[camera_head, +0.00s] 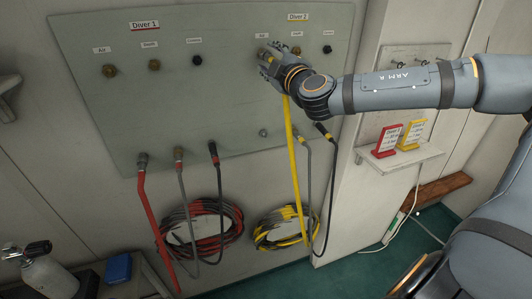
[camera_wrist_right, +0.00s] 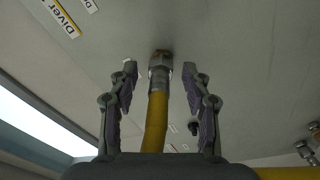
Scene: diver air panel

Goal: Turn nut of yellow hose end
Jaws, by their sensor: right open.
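The yellow hose (camera_head: 292,150) runs up the Diver 2 side of the panel (camera_head: 230,110) to my right gripper. In the right wrist view, the yellow hose (camera_wrist_right: 156,125) ends in a silver metal nut (camera_wrist_right: 160,75) that meets a brownish fitting (camera_wrist_right: 161,55) on the panel. My right gripper (camera_head: 266,57) is at the Diver 2 air port and hides most of it in the head view. Its two fingers are open, one on each side of the nut, with visible gaps. My left gripper is not in view.
Other Diver 2 ports, including a black one (camera_head: 327,49), sit close to the right of my gripper. A grey hose and a black hose (camera_head: 332,170) hang beside the yellow one. Diver 1 ports and hoses are at left. A small shelf (camera_head: 400,158) holds red and yellow signs.

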